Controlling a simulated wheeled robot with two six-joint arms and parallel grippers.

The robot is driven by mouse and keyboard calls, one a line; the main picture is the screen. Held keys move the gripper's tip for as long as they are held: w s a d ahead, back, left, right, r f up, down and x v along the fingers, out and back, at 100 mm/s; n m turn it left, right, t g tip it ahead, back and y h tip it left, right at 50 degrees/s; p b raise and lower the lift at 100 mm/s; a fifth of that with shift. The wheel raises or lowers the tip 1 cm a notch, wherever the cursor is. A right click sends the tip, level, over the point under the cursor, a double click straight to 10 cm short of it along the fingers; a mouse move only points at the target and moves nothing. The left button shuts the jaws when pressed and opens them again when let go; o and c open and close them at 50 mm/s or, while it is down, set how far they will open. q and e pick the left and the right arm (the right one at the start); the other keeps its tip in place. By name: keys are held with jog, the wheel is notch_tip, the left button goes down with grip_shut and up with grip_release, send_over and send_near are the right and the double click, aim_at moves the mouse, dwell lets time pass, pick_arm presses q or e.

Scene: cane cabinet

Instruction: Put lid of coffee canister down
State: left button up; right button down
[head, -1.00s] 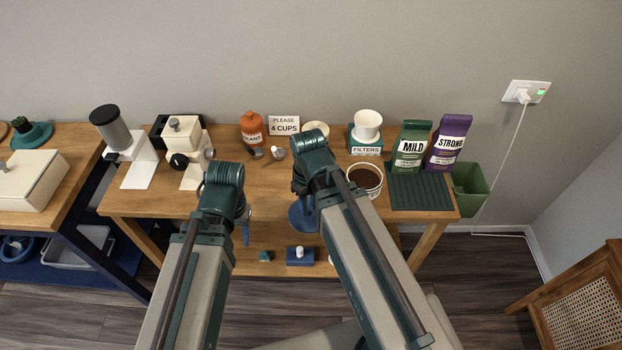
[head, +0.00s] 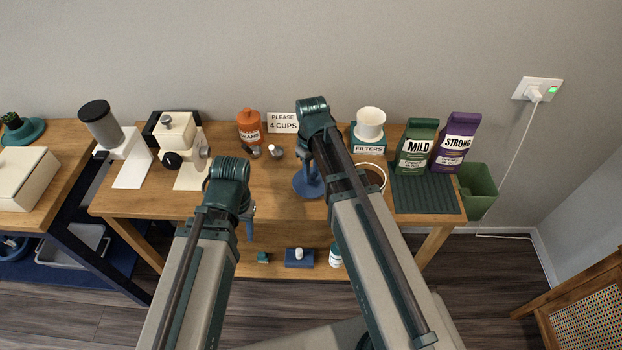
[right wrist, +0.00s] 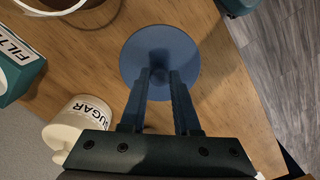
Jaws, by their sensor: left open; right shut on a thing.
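The lid (head: 306,184) is a blue disc with a knob, over the front middle of the wooden table in the head view. In the right wrist view, my right gripper (right wrist: 160,76) is shut on the knob of the lid (right wrist: 171,48). I cannot tell whether the lid touches the tabletop. The coffee canister (head: 384,181) stands uncovered to the right of the lid, partly hidden by my right arm; its rim shows in the right wrist view (right wrist: 55,10). My left gripper (head: 249,226) is open and empty near the table's front edge.
A cream sugar canister (right wrist: 68,128) stands near the lid, behind my right arm in the head view. A filter box (head: 369,147), green bag (head: 417,148) and purple bag (head: 455,145) stand right. An orange beans jar (head: 249,128) stands at the back. The tabletop between (head: 278,185) is clear.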

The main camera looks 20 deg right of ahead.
notch_tip(320, 180, down, 2)
jog(key=shift+f+b, duration=0.15)
jog(key=shift+b, duration=0.55)
pick_arm(q)
jog(key=shift+a+f, duration=0.2)
jog(key=shift+f, duration=0.8)
jog(key=shift+f, duration=0.15)
pick_arm(e)
jog(key=c, duration=0.6)
grip_release()
jog(key=shift+c, duration=0.2)
notch_tip(320, 180, up, 12)
jog(key=p, duration=1.2)
pick_arm(q)
notch_tip(320, 180, up, 12)
pick_arm(e)
jog(key=s+a+m+h, duration=0.1)
jog(key=s+a+m, duration=0.1)
jog(key=s+a, duration=0.8)
jog(key=s, duration=0.4)
jog(key=shift+s+a+r, duration=0.15)
jog(key=shift+a+r, duration=0.05)
jog(key=shift+a, duration=0.1)
